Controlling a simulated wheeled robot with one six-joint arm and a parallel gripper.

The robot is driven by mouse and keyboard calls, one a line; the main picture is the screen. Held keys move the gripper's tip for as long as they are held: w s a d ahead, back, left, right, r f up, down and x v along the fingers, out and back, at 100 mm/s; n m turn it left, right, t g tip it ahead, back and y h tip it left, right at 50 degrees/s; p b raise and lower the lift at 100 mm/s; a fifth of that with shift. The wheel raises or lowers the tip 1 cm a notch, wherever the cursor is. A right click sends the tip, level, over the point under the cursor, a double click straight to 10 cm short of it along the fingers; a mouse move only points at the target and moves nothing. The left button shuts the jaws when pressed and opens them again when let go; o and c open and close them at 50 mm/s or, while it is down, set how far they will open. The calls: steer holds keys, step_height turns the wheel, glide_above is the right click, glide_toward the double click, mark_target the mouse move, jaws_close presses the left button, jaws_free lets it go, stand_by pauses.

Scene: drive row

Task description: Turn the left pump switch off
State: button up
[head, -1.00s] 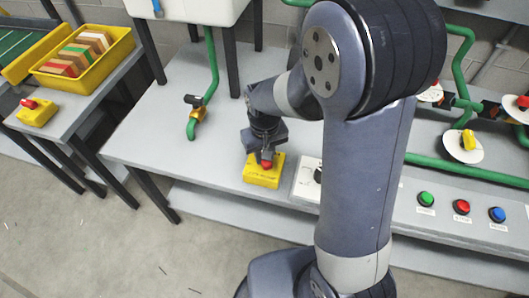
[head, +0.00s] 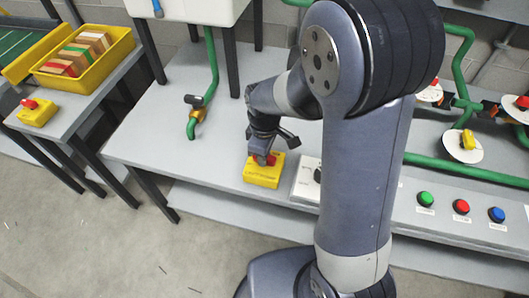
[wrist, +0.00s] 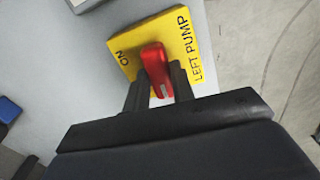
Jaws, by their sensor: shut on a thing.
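The left pump switch is a yellow box (head: 262,177) on the grey bench, with a red handle (head: 272,160) on top. In the wrist view the box (wrist: 186,32) reads "LEFT PUMP" along one edge and "ON" near a corner. My gripper (head: 265,157) is above the box, pointing down. In the wrist view my gripper (wrist: 158,80) has one finger on each side of the red handle (wrist: 155,68) and is shut on it. Part of the box top is hidden behind the handle and fingers.
A white panel with a dark knob (head: 318,174) stands close to the right of the box. Green (head: 426,198), red (head: 461,206) and blue (head: 497,214) buttons lie farther right. Another yellow switch (head: 37,112) sits on the left bench, near a yellow bin (head: 88,76) of blocks.

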steer(key=shift+n, duration=0.6)
steer(key=o, duration=1)
step_height(320, 180, up, 11)
steer(key=shift+f+p, duration=0.1)
steer(key=shift+p, duration=0.4)
step_height(320, 180, down, 11)
steer(key=shift+r+b, duration=0.1)
steer(key=shift+b, duration=0.4)
